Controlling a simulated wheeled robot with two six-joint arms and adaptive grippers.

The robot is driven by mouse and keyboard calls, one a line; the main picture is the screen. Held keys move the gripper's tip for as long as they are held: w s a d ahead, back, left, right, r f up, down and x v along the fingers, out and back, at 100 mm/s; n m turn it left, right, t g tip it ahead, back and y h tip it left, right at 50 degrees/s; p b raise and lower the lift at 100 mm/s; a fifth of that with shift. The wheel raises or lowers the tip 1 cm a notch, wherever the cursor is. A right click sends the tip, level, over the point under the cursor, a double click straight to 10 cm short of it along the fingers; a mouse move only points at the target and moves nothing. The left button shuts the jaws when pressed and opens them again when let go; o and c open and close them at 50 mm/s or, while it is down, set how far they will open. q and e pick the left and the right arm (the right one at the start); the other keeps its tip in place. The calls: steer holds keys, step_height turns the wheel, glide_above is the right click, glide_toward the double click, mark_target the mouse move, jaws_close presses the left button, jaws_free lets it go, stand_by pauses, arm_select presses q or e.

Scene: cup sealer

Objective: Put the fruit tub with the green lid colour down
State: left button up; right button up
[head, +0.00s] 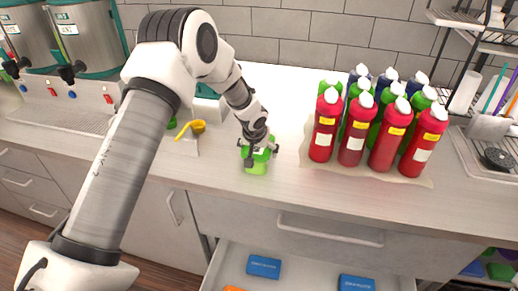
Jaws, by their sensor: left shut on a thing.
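The fruit tub with the green lid colour (257,167) is at the counter's middle, near its front edge. My left gripper (258,150) reaches down from above and is shut on the tub. Its fingers cover part of the tub's top. I cannot tell whether the tub's base touches the counter (215,172). My right gripper is not in view.
Several red, green and blue bottles (380,125) stand close together to the right of the tub. A yellow scoop (190,129) lies to the left. Below, an open drawer (300,265) holds blue packs (264,266). Drink dispensers (85,38) stand at the back left.

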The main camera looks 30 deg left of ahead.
arm_select(q)
steer(key=o, duration=1.2)
steer(key=shift+s+r, duration=0.1)
steer(key=shift+s, duration=0.1)
steer(key=shift+r, duration=0.15)
steer(key=b+v, duration=0.2)
steer(key=v, duration=0.8)
steer(key=shift+s+d+r+b, duration=0.15)
steer(key=shift+s+r+b, duration=0.05)
steer(key=shift+r+b, duration=0.15)
steer(key=shift+s+r, duration=0.15)
steer(key=shift+r, duration=0.25)
